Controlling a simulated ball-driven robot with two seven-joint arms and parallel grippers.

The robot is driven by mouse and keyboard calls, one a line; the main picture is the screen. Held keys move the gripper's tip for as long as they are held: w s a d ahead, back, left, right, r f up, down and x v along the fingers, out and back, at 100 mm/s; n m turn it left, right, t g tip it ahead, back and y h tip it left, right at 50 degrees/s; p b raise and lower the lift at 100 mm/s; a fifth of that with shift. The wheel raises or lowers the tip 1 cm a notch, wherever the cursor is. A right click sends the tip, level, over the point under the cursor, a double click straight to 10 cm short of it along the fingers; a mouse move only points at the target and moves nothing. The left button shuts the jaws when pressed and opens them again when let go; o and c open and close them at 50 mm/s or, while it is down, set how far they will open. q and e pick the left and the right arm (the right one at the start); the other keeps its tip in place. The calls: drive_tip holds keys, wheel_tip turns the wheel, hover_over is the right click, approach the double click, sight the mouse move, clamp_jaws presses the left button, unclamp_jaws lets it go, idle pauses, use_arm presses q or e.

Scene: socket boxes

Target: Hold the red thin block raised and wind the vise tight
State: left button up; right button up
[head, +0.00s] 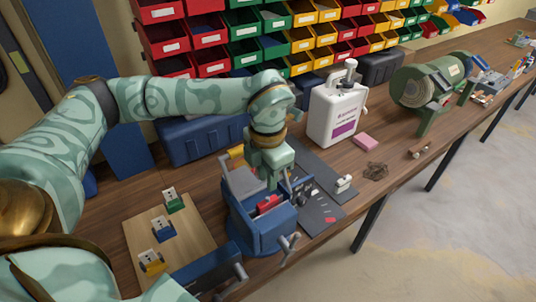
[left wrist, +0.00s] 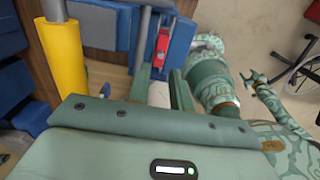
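A blue vise (head: 258,222) stands on the workbench, with its handle at the front right. The red thin block (head: 268,204) sits low between the vise jaws. It also shows in the left wrist view (left wrist: 162,44), between blue jaw parts (left wrist: 180,42). My left gripper (head: 271,183) points down just above the block. In the left wrist view its two fingers (left wrist: 160,76) stand apart with the block beyond and between their tips, not visibly touching it. My right gripper does not show in the head view.
A wooden board (head: 200,235) with several small socket pieces lies left of the vise. A dark mat (head: 322,200) with small parts lies to its right. A white jug (head: 336,115), a pink block (head: 365,141) and a green grinder (head: 420,88) stand farther along the bench.

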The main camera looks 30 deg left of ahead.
sight(268, 198)
use_arm(q)
wheel_tip(268, 198, down, 5)
drive_tip(key=shift+f, duration=0.1)
drive_tip(key=shift+f+b, duration=0.35)
drive_tip(key=shift+f, duration=0.3)
clamp_jaws()
drive_tip(key=shift+r, duration=0.2)
drive_tip(key=shift+r+p, duration=0.3)
drive_tip(key=shift+p, duration=0.2)
drive_tip(key=shift+d+r+p, duration=0.1)
drive_tip(key=shift+r+p, duration=0.05)
drive_tip(key=shift+p, duration=0.15)
